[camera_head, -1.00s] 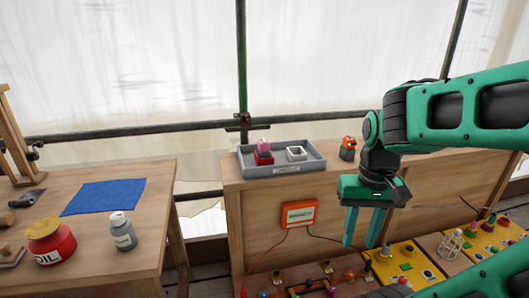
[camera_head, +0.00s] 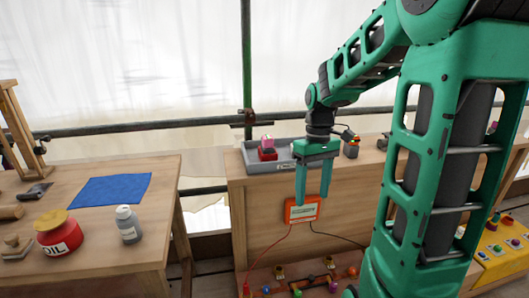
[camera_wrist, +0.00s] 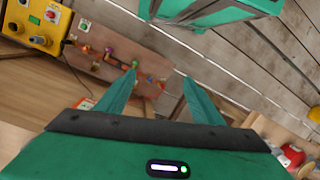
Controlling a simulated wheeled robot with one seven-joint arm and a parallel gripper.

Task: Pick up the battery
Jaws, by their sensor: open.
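No object is clearly marked as the battery. A small red block with a pink top (camera_head: 267,149) sits in a grey tray (camera_head: 236,160) on the wooden bench. A dark block with an orange top (camera_head: 351,147) stands on the bench right of the tray; I cannot tell which of these is the battery. My gripper (camera_head: 313,197) is open and empty, pointing down, and appears in front of the tray's right end and the bench front. The open fingers also show in the wrist view (camera_wrist: 158,76).
An orange box (camera_head: 302,210) with red and dark leads is on the bench front, behind my fingers in the picture. A panel with coloured knobs (camera_head: 312,281) lies below. The left table holds a blue cloth (camera_head: 110,189), a red oil pot (camera_head: 60,236) and a grey bottle (camera_head: 128,225).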

